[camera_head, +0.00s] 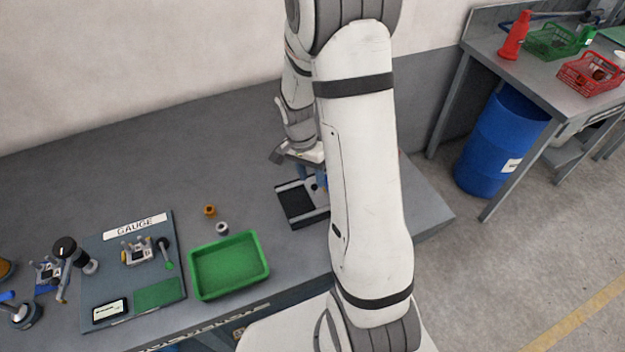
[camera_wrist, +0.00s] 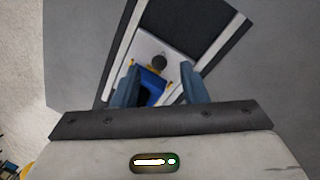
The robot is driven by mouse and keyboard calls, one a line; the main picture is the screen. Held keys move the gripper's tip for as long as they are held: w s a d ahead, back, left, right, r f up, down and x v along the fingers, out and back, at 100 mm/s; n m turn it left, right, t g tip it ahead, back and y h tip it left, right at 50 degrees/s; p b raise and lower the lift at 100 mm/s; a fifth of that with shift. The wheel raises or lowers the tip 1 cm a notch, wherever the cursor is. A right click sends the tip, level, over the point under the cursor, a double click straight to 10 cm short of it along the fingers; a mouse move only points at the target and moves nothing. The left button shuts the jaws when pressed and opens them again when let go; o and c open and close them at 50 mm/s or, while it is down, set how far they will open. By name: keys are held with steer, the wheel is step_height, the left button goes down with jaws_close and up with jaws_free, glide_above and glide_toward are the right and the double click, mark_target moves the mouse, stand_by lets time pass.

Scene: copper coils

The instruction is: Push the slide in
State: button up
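The slide fixture (camera_head: 297,203) is a dark plate with light rails on the table, partly hidden behind my arm in the head view. In the wrist view a pale plate (camera_wrist: 145,48) with a round dark knob (camera_wrist: 160,62) and small yellow parts lies between the light rails (camera_wrist: 122,45); it looks like the slide. A blue block (camera_wrist: 152,84) sits at its near end. My gripper (camera_wrist: 160,80) is over this end, its two blue fingers apart, with the blue block showing between them. Whether the fingers touch anything cannot be told.
A green tray (camera_head: 230,266), a grey ring (camera_head: 222,228) and an orange-brown ring (camera_head: 210,210) are to the left of the fixture. The gauge board (camera_head: 100,285) is farther left. The table behind the rings is clear.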

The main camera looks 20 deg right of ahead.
steer(key=r, duration=0.5)
steer(key=shift+w+a+r+b, duration=0.2)
steer(key=shift+w+a+b, duration=0.1)
steer(key=shift+w, duration=0.1)
